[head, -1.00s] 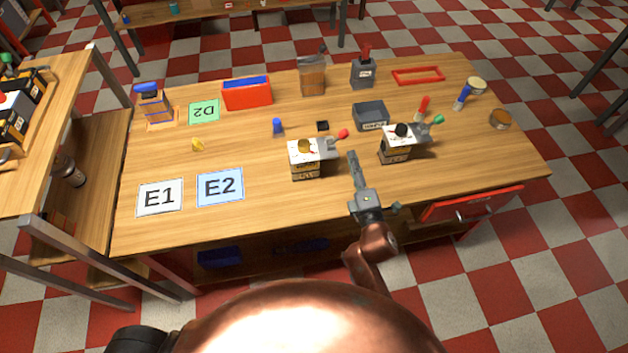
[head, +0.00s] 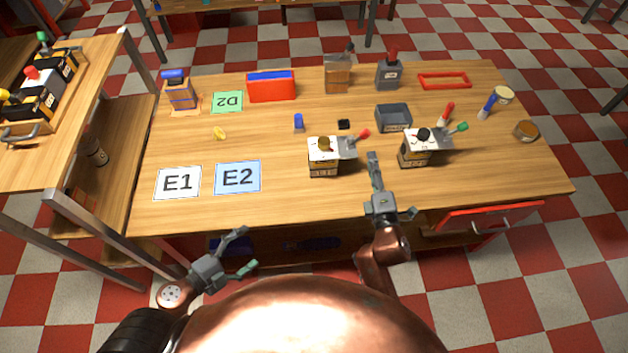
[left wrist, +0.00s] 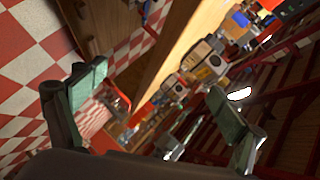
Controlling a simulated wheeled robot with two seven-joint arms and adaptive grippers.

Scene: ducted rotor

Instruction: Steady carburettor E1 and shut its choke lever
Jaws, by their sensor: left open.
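Two carburettors stand upright on the table. One has a brownish-yellow round top and a red-tipped lever (head: 325,157). The other, to its right, has a black top and a green-tipped lever (head: 416,150). Their front labels are too small to read, so I cannot tell which is E1. Both levers stick out to the right. My left gripper (head: 246,252) is open and empty, off the table's front edge, left of both carburettors. Its spread fingers show in the left wrist view (left wrist: 160,98). My right gripper (head: 393,184) looks open, fingers apart, between the carburettors at the front, holding nothing visible.
Cards marked E1 (head: 177,183) and E2 (head: 237,177) lie at the front left. A grey bin (head: 394,117), a blue peg (head: 298,123) and a small black block (head: 344,124) lie behind the carburettors. An open red drawer (head: 490,217) juts out at the front right.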

